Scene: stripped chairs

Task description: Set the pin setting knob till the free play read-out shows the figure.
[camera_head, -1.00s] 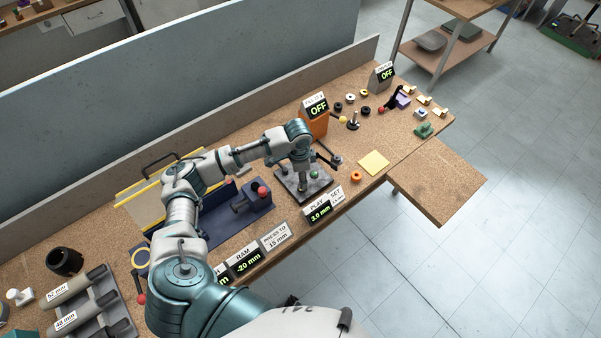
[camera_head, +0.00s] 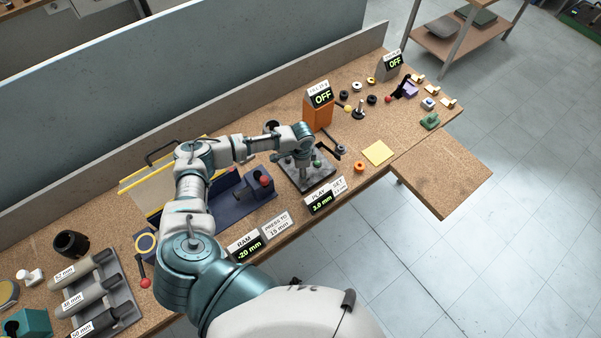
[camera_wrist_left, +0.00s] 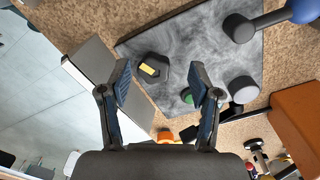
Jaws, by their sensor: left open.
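The dark pin setting knob (camera_wrist_left: 152,68) with a yellow mark on top stands on a grey mottled plate (camera_wrist_left: 200,40) in the left wrist view. My left gripper (camera_wrist_left: 160,82) is open, its two fingers apart on either side of the knob's near side, with nothing between the pads. In the head view my left gripper (camera_head: 304,178) points down over the plate (camera_head: 325,180) and hides the knob. The play read-out (camera_head: 321,203) stands at the bench's front edge and seems to show 3.0 mm. The set card (camera_head: 339,186) beside it is too small to read. My right gripper is not in view.
A green button (camera_wrist_left: 187,96) and dark round posts (camera_wrist_left: 242,90) stand close to the left gripper. An orange block (camera_head: 318,112) with an OFF display is behind the plate.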

